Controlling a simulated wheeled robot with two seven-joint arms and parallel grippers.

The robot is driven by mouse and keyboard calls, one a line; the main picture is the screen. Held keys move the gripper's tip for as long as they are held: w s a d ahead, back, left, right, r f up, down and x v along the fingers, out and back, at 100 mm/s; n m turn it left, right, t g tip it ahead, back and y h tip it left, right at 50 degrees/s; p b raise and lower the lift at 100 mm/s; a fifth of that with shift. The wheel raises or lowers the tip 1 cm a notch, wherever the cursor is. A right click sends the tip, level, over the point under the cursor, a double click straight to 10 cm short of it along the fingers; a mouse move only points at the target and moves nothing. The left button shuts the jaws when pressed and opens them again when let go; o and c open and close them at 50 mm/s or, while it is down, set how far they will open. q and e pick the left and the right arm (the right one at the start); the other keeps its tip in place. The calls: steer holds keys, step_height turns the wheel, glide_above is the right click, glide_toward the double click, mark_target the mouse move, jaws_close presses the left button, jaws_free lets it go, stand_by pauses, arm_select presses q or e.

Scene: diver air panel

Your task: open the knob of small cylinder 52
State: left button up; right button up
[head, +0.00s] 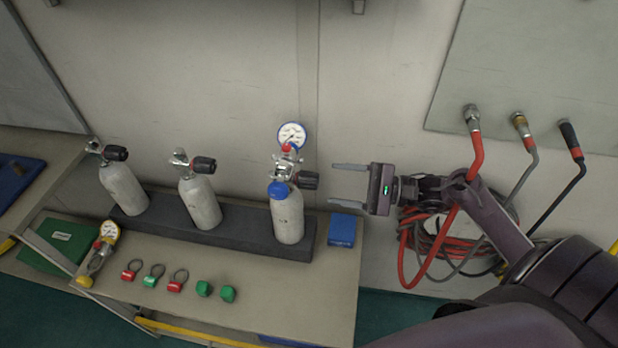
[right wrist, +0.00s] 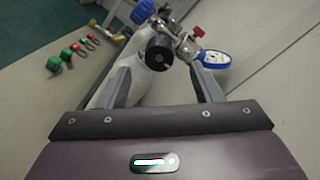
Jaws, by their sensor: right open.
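Three small grey cylinders stand in a dark rack: a left one (head: 122,190), a middle one (head: 200,203) and a right one (head: 288,218). I cannot read a number on any of them. The right cylinder carries a gauge (head: 292,135), a blue knob (head: 278,190) and a black side knob (head: 308,180). My right gripper (head: 334,184) is open and empty, just right of that black knob, its fingers pointing at it. In the right wrist view the black knob (right wrist: 158,54) appears between and just beyond the fingertips (right wrist: 160,70). My left gripper is out of view.
A blue box (head: 342,230) lies right of the rack (head: 250,238), below my right gripper. Red and green tagged rings (head: 153,275), green caps (head: 228,294) and a loose gauge (head: 108,232) lie on the bench front. Coiled hoses (head: 420,235) hang on the right wall.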

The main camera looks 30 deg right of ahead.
mark_target(316, 181)
steer(key=x, duration=0.6)
steer(key=shift+p, duration=0.3)
steer(key=c, duration=1)
